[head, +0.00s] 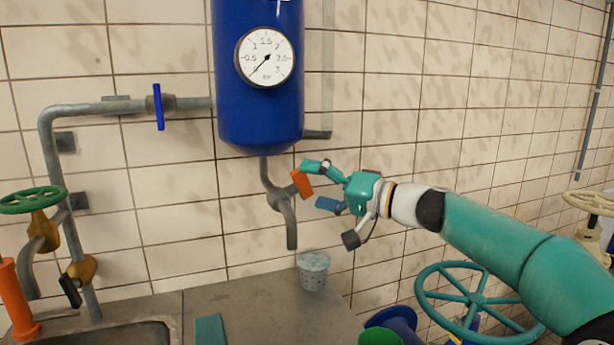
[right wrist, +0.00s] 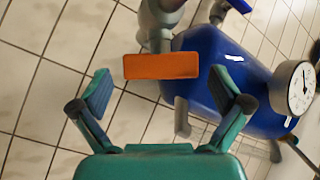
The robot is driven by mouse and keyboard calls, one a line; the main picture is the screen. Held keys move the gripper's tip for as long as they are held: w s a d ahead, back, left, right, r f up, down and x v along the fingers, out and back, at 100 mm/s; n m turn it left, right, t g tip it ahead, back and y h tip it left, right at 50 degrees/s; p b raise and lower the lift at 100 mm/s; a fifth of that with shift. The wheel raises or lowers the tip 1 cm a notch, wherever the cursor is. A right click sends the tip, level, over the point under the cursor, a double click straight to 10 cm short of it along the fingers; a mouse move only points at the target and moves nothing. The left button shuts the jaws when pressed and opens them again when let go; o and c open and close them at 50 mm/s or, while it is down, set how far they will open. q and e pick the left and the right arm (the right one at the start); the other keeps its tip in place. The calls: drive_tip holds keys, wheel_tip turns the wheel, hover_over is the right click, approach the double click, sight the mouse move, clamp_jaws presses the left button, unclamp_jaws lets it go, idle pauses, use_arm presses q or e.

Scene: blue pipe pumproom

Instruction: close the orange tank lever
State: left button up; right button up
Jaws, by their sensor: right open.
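The orange tank lever (head: 302,184) is on the grey outlet pipe (head: 290,222) under the blue tank (head: 258,115). In the head view it stands to the right of the pipe, tilted. In the right wrist view the lever (right wrist: 161,65) lies across the picture, just beyond the fingertips and centred between them. My right gripper (head: 314,184) is open with its fingers toward the lever. In the right wrist view its two fingers (right wrist: 165,95) are wide apart with nothing between them. Whether a finger touches the lever I cannot tell. My left gripper does not show.
A round gauge (head: 265,57) is on the tank and also shows in the right wrist view (right wrist: 302,88). A blue lever (head: 158,107) is on the left pipe. A grey perforated cup (head: 313,271) stands on the counter (head: 262,307) below. A teal handwheel (head: 478,300) is under my right arm.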

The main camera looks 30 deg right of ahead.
drive_tip(key=shift+x, duration=1.4)
drive_tip(key=shift+c, duration=0.2)
drive_tip(key=c, duration=1)
drive_tip(key=shift+o, duration=0.2)
drive_tip(key=shift+r+p, duration=0.15)
drive_tip(key=shift+p, duration=0.55)
drive_tip(key=m+g+h+p, duration=0.1)
drive_tip(key=m+h+p, duration=0.1)
drive_tip(key=p, duration=0.1)
drive_tip(key=shift+r+m+g+p, duration=0.1)
drive_tip(key=shift+m+g+p, duration=0.2)
drive_tip(key=shift+p, duration=0.05)
drive_tip(key=shift+f+m+h+p, duration=0.3)
drive_tip(key=shift+p, duration=0.1)
drive_tip(key=shift+f, duration=0.15)
